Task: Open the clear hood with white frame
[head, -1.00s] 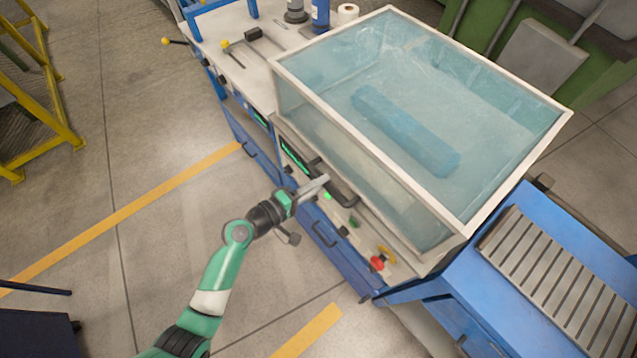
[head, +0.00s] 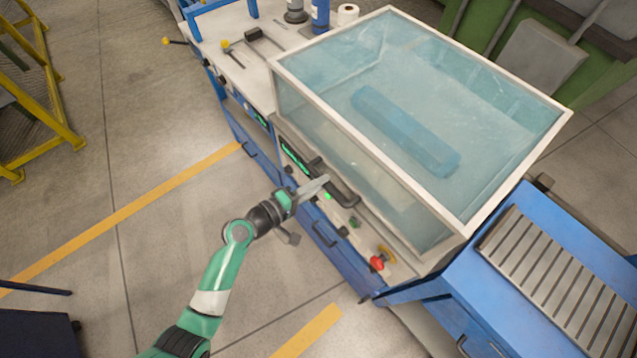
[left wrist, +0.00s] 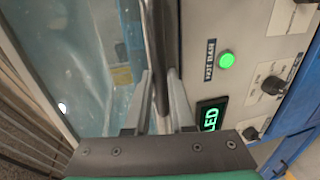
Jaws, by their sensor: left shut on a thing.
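The clear hood with white frame (head: 290,72) is down over the blue machine in the head view. A long blue block (head: 405,130) shows through its top. A dark bar handle (head: 343,192) runs along the hood's lower front. My left gripper (head: 325,181) is at that handle. In the left wrist view its two fingers (left wrist: 160,105) lie on both sides of the dark handle (left wrist: 161,60) and are shut on it. The hood's clear panel (left wrist: 70,60) fills the left of that view. My right gripper is not in view.
The machine's front panel has a lit green button (left wrist: 226,60), a green display (left wrist: 211,117) and a red knob (head: 377,263). A blue slatted table (head: 540,275) stands to the right. A bench with tools (head: 235,50) is at the back left. Open floor (head: 180,235) lies in front.

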